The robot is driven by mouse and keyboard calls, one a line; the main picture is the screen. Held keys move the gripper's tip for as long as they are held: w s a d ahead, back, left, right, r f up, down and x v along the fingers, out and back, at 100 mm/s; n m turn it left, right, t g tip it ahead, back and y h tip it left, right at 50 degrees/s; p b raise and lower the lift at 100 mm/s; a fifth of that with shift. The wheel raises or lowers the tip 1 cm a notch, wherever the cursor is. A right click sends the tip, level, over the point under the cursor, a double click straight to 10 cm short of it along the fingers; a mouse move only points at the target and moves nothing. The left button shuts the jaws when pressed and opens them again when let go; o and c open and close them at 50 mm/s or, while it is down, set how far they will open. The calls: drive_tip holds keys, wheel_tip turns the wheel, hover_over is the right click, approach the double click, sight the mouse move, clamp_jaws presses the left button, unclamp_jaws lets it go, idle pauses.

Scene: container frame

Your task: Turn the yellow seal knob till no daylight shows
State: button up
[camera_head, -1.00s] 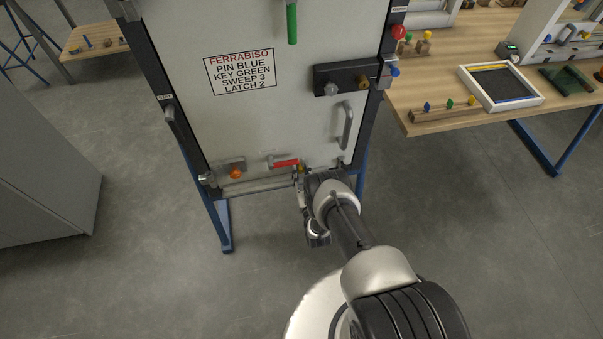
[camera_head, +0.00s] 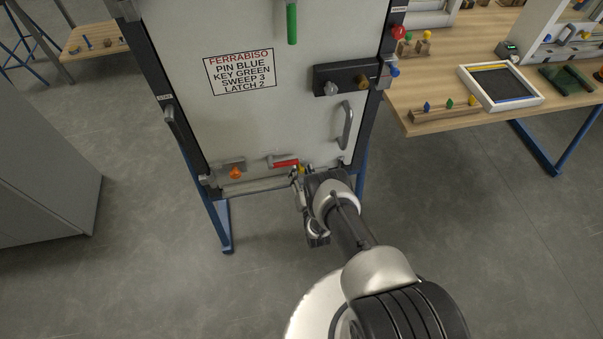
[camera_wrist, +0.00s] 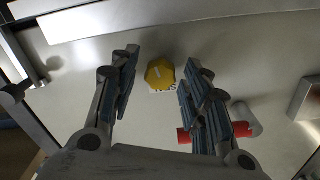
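The yellow seal knob (camera_wrist: 160,72) sits on the pale door panel (camera_wrist: 75,80), with a small, partly covered label beside it. In the wrist view it lies between the two spread fingers of my gripper (camera_wrist: 160,60), with gaps on both sides. In the head view only a bit of the yellow knob (camera_head: 301,169) shows at the panel's bottom edge, beside my gripper (camera_head: 297,177). My gripper is open and holds nothing. Whether daylight shows around the panel by the knob cannot be told.
A red-handled lever (camera_head: 286,163) is close to the knob; its red part (camera_wrist: 184,136) shows behind my right finger. An orange knob (camera_head: 235,173) is to the left on the panel. A grey pull handle (camera_head: 346,125) is above right. A wooden table (camera_head: 420,95) stands to the right.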

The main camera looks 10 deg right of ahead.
drive_tip(key=shift+s, duration=0.1)
drive_tip(key=s, duration=1.2)
idle(0.4)
